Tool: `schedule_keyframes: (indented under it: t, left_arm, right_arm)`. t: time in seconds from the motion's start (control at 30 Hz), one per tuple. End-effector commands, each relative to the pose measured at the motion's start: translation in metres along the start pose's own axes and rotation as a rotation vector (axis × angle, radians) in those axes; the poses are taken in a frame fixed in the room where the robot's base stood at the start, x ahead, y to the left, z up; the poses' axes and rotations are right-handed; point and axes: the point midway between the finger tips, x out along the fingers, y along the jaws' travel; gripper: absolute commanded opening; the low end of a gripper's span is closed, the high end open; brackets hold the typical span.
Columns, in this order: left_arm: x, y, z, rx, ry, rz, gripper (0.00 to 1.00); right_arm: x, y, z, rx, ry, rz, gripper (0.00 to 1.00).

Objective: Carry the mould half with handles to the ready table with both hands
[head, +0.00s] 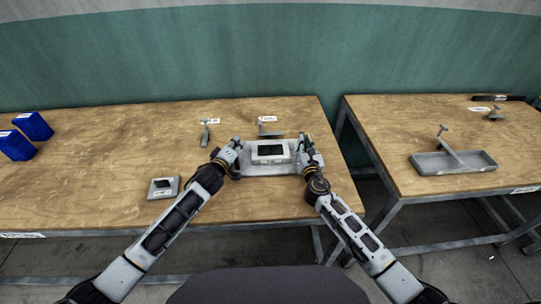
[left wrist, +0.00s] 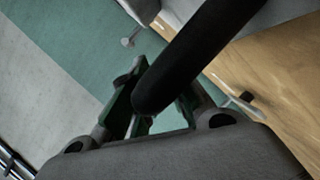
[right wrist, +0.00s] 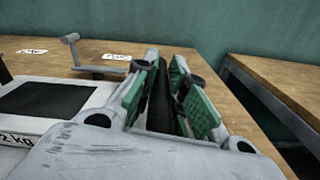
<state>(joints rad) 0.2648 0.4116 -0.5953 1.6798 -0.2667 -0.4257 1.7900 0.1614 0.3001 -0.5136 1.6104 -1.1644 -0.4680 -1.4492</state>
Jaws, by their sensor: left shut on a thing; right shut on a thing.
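The mould half (head: 252,170), a pale grey body with a dark recess, is between my two grippers at the left table's right part. It also shows at the left of the right wrist view (right wrist: 92,102), with a "kg" marking. My left gripper (head: 234,150) is shut at its left side; in the left wrist view a black bar (left wrist: 200,52) passes between the fingers. My right gripper (head: 306,150) is shut on a black handle (right wrist: 160,108) at its right side. Whether the mould half touches the table is unclear. Which table is the ready table is unreadable.
The left table (head: 110,135) holds blue bins (head: 34,125), a small grey plate (head: 163,192) and two small metal pieces near labels. A gap separates it from the right table (head: 400,130), which holds a grey tray (head: 450,164) with an upright handle. A green wall stands behind.

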Motion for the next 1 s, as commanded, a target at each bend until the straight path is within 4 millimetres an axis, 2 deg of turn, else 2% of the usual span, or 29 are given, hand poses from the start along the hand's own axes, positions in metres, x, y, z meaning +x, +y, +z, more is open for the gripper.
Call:
schedule_keyframes:
  t: [0.27, 1.0]
  left_arm:
    - [0.0, -0.001, 0.0, 0.0, 0.0, -0.002, 0.0]
    - [-0.002, 0.012, -0.008, 0.001, 0.003, 0.004, 0.0]
  right_arm:
    - [0.0, 0.0, 0.0, -0.001, 0.0, -0.001, 0.0]
    - [0.001, 0.003, 0.015, 0.0, -0.006, 0.0, 0.0]
